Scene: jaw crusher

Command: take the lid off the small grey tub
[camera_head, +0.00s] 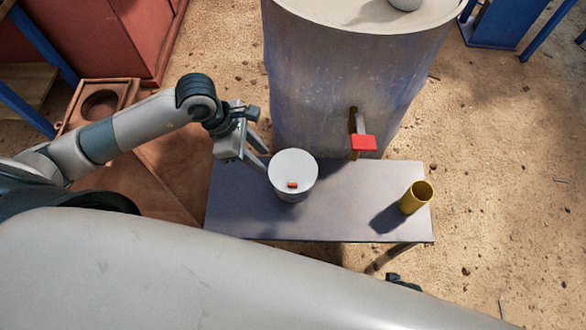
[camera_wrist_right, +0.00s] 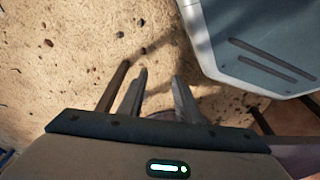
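The small grey tub (camera_head: 292,197) stands upright on the grey bench, left of its middle. Its round pale lid (camera_head: 293,168) sits on top and has a small orange-red block-like piece (camera_head: 292,185) on it. My left gripper (camera_head: 262,157) is just to the upper left of the tub. Its fingers are apart, pointing toward the tub, with nothing seen between them; whether a fingertip touches the tub I cannot tell. My right gripper (camera_wrist_right: 160,80) shows in the right wrist view with two fingers apart and empty, over sandy ground.
The bench (camera_head: 345,205) also holds a yellow cup (camera_head: 416,197) at its right end. A large grey drum (camera_head: 330,80) with a red-handled tap (camera_head: 363,143) stands behind. The bench between tub and cup is clear.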

